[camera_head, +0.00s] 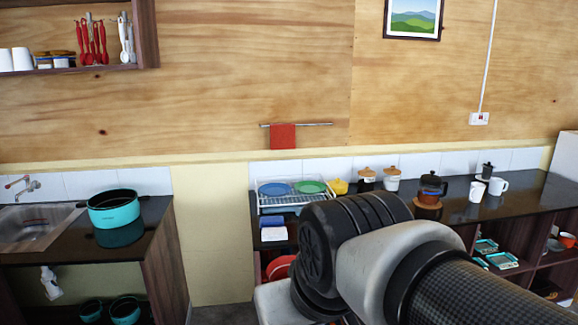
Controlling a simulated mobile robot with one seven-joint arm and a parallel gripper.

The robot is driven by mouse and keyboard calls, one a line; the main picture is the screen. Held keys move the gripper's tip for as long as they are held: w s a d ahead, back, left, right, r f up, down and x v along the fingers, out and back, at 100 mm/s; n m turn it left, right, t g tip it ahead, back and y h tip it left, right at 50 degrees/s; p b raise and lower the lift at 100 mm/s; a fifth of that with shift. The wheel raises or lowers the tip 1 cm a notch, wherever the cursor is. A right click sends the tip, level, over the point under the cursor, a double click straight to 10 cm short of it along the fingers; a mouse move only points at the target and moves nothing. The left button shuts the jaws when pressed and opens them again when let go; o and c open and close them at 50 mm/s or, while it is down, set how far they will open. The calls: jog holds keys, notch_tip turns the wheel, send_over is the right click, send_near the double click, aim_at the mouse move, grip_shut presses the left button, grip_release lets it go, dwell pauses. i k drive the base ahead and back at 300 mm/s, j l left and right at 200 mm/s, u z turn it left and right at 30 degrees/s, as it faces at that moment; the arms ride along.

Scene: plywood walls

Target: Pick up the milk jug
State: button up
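I cannot clearly identify the milk jug. Two small white vessels stand close together on the right counter: a white vessel (475,191) on the left and a white mug (497,186) on the right. They are too small to tell whether either one is the jug. My arm fills the lower middle and right of the view and hides part of the counter. My gripper's fingers do not show.
The dark right counter (535,192) also bears a glass coffee pot (432,187), lidded jars (391,178), a yellow pot (339,186) and a dish rack (290,203). At left, a turquoise pot (113,208) stands beside the sink (35,226). A gap separates the counters.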

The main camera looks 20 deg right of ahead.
aim_at(496, 185)
jog(key=z, duration=1.95)
jog(key=i+l+z, duration=0.3)
jog(key=i, duration=0.15)
jog(key=i+z, duration=0.3)
jog(key=i, duration=0.15)
jog(key=i+z, duration=0.25)
jog(key=i, duration=2.95)
jog(key=i+u, duration=0.2)
jog(key=u, duration=0.2)
jog(key=i+u, duration=0.2)
jog(key=u, duration=0.15)
jog(key=i+u, duration=0.25)
jog(key=u, duration=0.15)
jog(key=i+l+u, duration=0.15)
jog(key=u, duration=0.2)
jog(key=i+u, duration=0.3)
jog(key=i+l+u, duration=0.1)
jog(key=u, duration=0.15)
